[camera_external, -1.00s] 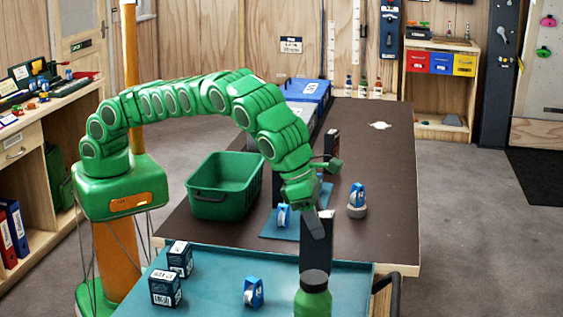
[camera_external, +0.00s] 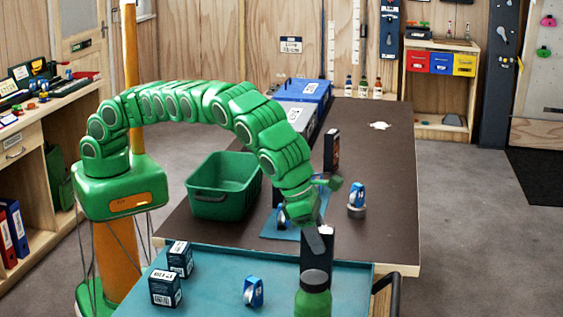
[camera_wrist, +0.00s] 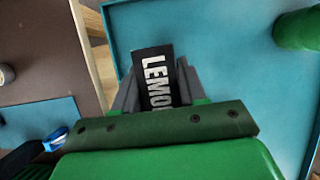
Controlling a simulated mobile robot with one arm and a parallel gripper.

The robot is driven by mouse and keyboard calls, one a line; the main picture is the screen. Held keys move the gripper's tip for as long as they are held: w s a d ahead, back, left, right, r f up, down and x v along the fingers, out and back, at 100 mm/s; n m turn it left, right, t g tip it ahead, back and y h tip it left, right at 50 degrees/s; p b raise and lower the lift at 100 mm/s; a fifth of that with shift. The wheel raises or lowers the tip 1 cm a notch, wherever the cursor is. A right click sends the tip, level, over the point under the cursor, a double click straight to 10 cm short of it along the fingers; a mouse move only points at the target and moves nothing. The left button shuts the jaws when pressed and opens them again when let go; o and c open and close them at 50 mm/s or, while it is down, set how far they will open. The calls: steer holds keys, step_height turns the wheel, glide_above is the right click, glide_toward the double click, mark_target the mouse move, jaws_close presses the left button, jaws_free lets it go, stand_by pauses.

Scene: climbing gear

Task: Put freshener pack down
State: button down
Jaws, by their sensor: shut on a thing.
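The freshener pack (camera_external: 327,262) is a slim black box. In the wrist view its face reads "LEMO" (camera_wrist: 157,82) and it sits between my two grey fingers. My gripper (camera_external: 315,242) is shut on it and points down. It holds the pack upright at the right end of the blue tray table (camera_external: 205,305), behind the green bottle (camera_external: 313,300). The bottle hides the pack's lower end, so I cannot tell whether it touches the tray.
The green bottle also shows at the wrist view's top right (camera_wrist: 298,28). Two dark boxes (camera_external: 165,288) and a blue tape-like item (camera_external: 253,292) stand on the tray. The brown table (camera_external: 390,215) behind holds a green crate (camera_external: 222,205), another black pack (camera_external: 331,150) and a blue mat (camera_external: 275,232).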

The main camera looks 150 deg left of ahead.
steer(key=c, duration=0.6)
jaws_free()
steer(key=shift+r, duration=0.15)
steer(key=v, duration=1.1)
steer(key=s+d+r+n+g, duration=0.15)
steer(key=s+r+n, duration=0.3)
steer(key=s, duration=0.45)
steer(key=s+d+r+n, duration=0.3)
steer(key=s+n, duration=0.2)
steer(key=s, duration=0.5)
steer(key=s+d+r+n+g, duration=0.1)
steer(key=s+d+r+n, duration=0.3)
steer(key=s, duration=0.5)
steer(key=s+d+f+n+h, duration=0.1)
steer(key=s+d+f+n, duration=0.2)
steer(key=s, duration=1)
steer(key=s+d+f+n+g+h, duration=0.1)
steer(key=s+d+f+n, duration=0.2)
steer(key=s, duration=1)
steer(key=s+d+f+n+g+h, duration=0.1)
steer(key=s+d+f+n, duration=0.2)
steer(key=s, duration=1)
steer(key=shift+s+d+f+n+g, duration=0.1)
steer(key=shift+d+f+n+g, duration=0.05)
steer(key=shift+d+n, duration=0.85)
steer(key=shift+s+d+f+n+g, duration=0.15)
steer(key=shift+d+n, duration=0.55)
steer(key=shift+n, duration=0.55)
steer(key=shift+w, duration=0.1)
